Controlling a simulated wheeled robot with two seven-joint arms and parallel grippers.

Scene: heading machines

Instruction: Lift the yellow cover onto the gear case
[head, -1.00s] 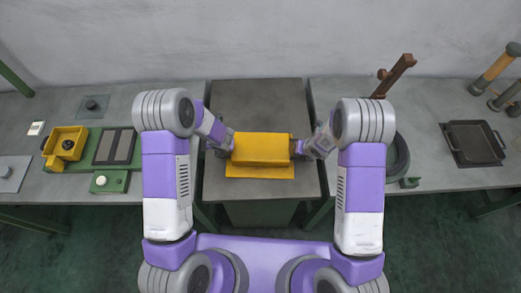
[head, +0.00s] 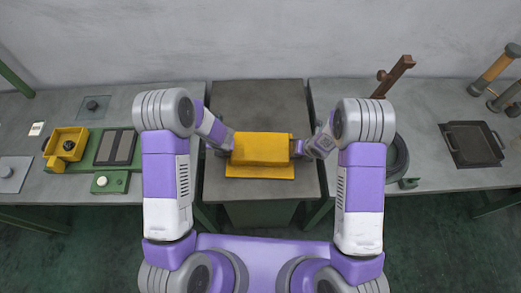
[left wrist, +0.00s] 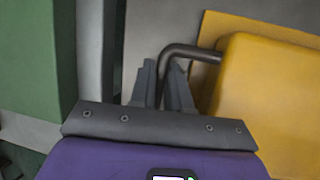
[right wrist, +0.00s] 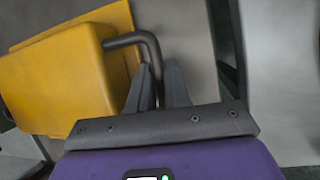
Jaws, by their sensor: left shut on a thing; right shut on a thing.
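The yellow cover (head: 262,148) is a box shape at the middle of the centre stand, with a flat yellow plate (head: 260,172) showing below its front edge. I cannot tell whether the plate belongs to it. A dark bent handle sticks out at each end. My left gripper (left wrist: 164,88) is shut on the left handle (left wrist: 190,50). My right gripper (right wrist: 158,88) is shut on the right handle (right wrist: 130,40). No gear case is clearly recognisable; the cover's underside is hidden.
The grey-topped centre stand (head: 258,103) has bare room behind the cover. On the left bench, a small open yellow box (head: 67,145) with a dark part sits on a green base. On the right bench are a dark ring (head: 399,160) and a black tray (head: 474,144).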

